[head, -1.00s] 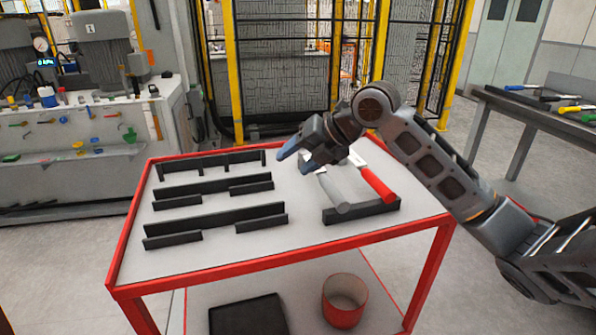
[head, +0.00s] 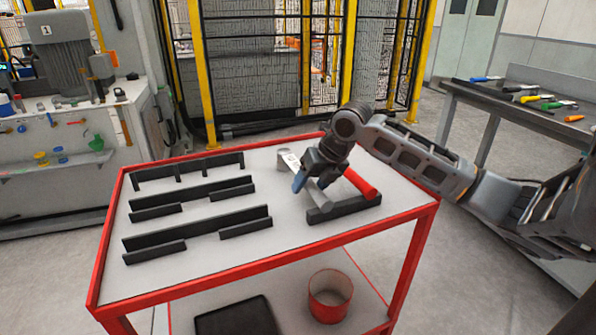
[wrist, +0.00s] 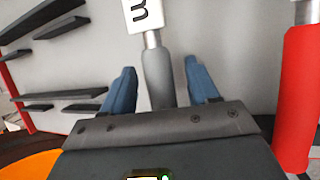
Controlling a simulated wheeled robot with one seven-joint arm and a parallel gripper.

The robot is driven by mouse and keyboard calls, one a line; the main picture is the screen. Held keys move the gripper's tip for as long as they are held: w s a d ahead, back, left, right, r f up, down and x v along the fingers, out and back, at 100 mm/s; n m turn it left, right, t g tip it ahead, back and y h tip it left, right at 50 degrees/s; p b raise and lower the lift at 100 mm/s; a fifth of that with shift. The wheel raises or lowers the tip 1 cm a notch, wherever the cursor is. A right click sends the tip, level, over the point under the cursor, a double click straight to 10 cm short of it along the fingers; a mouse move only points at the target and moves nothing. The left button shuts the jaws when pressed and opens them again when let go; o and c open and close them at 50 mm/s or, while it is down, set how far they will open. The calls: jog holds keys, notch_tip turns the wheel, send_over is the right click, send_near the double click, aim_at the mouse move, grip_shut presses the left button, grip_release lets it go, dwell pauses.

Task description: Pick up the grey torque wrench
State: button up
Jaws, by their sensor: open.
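The grey torque wrench (head: 318,196) lies at the right part of the red-framed cart top, its handle end on a black rest (head: 343,208). In the wrist view its grey handle (wrist: 157,77) runs between my two blue fingertips, with a white label marked "m" above it. My gripper (wrist: 160,88) is open, with a gap on each side of the handle. In the head view my gripper (head: 308,186) is over the wrench and hides part of it. A red-handled wrench (head: 360,183) lies just right of it; its red handle (wrist: 297,95) also shows in the wrist view.
Several black slotted racks (head: 197,232) stand empty on the left of the cart top (head: 225,262). A red bin (head: 330,296) and a black tray (head: 237,318) are on the lower shelf. A bench (head: 520,108) with tools stands at the right.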

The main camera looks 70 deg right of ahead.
jog(key=shift+w+f, duration=0.2)
jog(key=shift+f, duration=0.25)
grip_shut()
jog(key=shift+r, duration=0.1)
